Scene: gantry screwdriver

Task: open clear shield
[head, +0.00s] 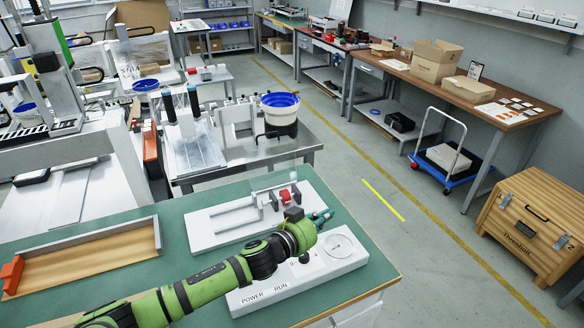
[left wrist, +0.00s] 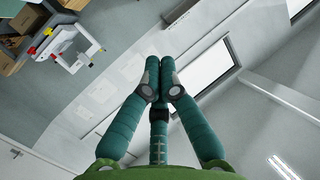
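A white fixture base (head: 205,232) lies on the green table, with a grey metal bracket (head: 262,203) and a red block (head: 285,196) on it. A clear pane is hard to make out around this fixture; I cannot tell its edges or whether it stands open. My left gripper (head: 324,217) is at the right end of the fixture, above the white control box. In the left wrist view its teal fingers (left wrist: 160,68) are together with nothing seen between them. My right gripper is not in view.
The white control box (head: 268,290) has a round dial and a POWER RUN label. A wooden tray (head: 88,240) with a red handle lies at the left. Behind stands a metal bench (head: 255,152) with a blue-rimmed bowl (head: 280,108). Open floor lies to the right.

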